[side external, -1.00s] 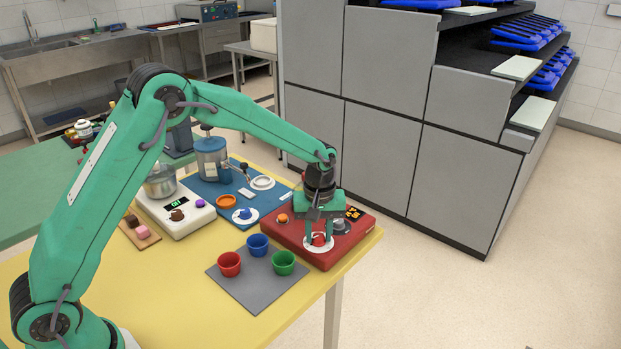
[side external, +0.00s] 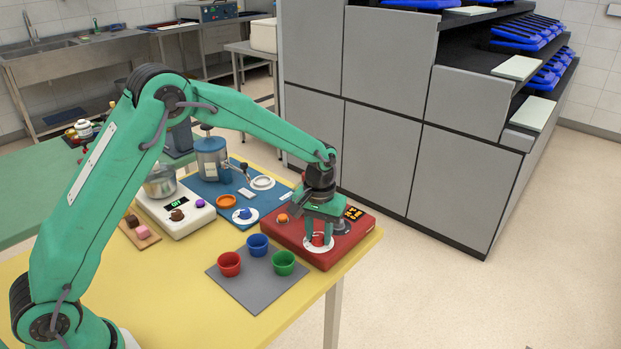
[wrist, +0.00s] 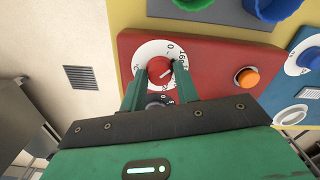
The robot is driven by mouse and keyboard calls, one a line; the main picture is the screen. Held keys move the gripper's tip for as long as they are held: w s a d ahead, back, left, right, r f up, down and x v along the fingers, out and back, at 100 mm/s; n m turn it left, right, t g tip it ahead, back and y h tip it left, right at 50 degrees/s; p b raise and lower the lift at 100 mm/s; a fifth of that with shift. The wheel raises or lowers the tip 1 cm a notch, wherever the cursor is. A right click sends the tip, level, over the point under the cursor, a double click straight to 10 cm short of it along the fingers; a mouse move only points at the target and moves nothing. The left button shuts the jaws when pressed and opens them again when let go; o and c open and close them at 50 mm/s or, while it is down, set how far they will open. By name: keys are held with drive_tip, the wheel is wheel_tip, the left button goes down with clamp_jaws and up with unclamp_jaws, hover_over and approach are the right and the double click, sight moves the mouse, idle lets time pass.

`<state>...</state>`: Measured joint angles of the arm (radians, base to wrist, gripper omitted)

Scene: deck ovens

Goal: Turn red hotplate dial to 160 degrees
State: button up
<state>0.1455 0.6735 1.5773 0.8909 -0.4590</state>
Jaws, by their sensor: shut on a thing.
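The red hotplate (side external: 345,252) stands at the right end of the yellow table, and its red face also fills much of the wrist view (wrist: 215,65). Its red dial (side external: 318,239) sits on a white scale disc; in the wrist view the dial (wrist: 159,70) shows a pale pointer line, with some scale numbers partly hidden by the fingers. My gripper (side external: 320,238) points down over the disc. In the wrist view its fingers (wrist: 159,78) are either side of the dial, shut on it.
An orange button (side external: 283,218) is on the hotplate's left. Red (side external: 229,264), blue (side external: 257,245) and green (side external: 284,263) cups stand on a grey mat at the front. A blue appliance base (side external: 212,188) and a white scale-like device (side external: 172,222) stand to the left.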

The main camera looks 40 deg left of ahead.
sight(319, 236)
drive_tip(key=shift+m, duration=0.8)
drive_tip(key=o, duration=1)
drive_tip(key=shift+c, duration=0.2)
drive_tip(key=shift+r, duration=0.15)
wheel_tip(319, 236, up, 7)
drive_tip(key=shift+r, duration=0.3)
